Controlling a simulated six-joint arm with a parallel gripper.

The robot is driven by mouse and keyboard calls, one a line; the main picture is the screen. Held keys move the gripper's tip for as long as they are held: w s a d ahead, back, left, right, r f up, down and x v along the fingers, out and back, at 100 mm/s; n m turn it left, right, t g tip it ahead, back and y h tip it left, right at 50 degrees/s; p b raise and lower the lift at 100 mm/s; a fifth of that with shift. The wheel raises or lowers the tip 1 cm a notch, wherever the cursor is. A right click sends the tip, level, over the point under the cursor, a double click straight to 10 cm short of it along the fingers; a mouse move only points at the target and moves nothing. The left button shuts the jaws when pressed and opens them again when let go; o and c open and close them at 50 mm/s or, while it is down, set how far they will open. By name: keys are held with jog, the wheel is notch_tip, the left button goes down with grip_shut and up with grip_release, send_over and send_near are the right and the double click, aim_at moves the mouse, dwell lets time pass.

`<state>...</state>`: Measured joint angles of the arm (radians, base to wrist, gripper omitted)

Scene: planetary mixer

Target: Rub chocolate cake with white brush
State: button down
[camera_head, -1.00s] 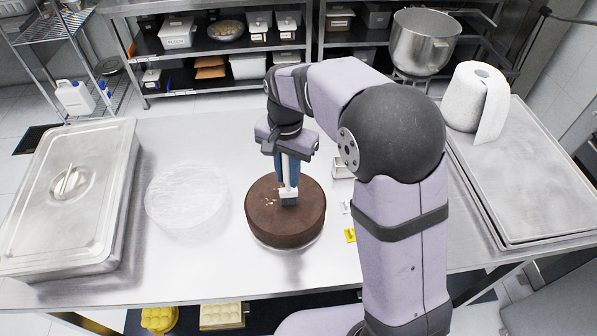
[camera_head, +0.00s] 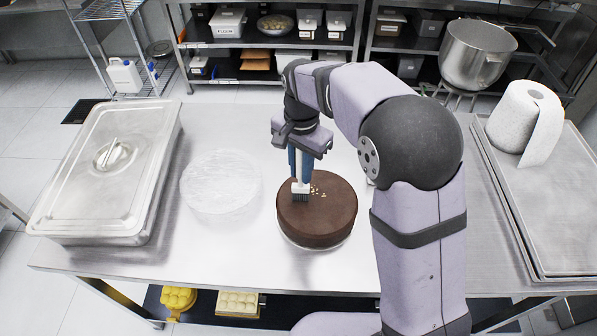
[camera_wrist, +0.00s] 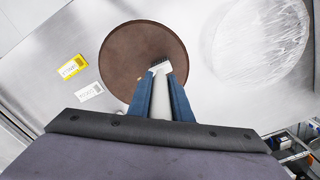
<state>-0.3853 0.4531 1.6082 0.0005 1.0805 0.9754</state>
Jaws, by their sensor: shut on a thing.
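The round chocolate cake (camera_head: 330,222) sits on the steel table, and light crumbs show on its top. It also fills the upper middle of the wrist view (camera_wrist: 125,55). My gripper (camera_head: 300,172) is above the left part of the cake, its blue fingers shut on the white brush (camera_head: 301,187). The brush points down with its dark bristles at the cake's top, near the left side; they look to be touching it. In the wrist view the brush (camera_wrist: 160,100) lies between the blue fingers (camera_wrist: 160,98), with its bristles over the cake's edge area.
A clear wrapped disc (camera_head: 221,182) lies left of the cake. A lidded steel pan (camera_head: 110,170) stands farther left. A paper towel roll (camera_head: 525,115) stands on a tray (camera_head: 548,220) at right. Yellow and white labels (camera_wrist: 72,66) lie beside the cake.

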jog(key=shift+s+d+f, duration=0.1)
jog(key=shift+d, duration=0.8)
jog(key=w+d, duration=0.2)
jog(key=d, duration=0.6)
jog(key=a+p, duration=0.4)
jog(key=a, duration=0.7)
jog(key=shift+w+d, duration=0.6)
jog(key=shift+d, duration=5.1)
notch_tip(320, 180, up, 8)
jog(key=p, duration=0.5)
jog(key=shift+p, duration=0.35)
jog(key=shift+a, duration=0.1)
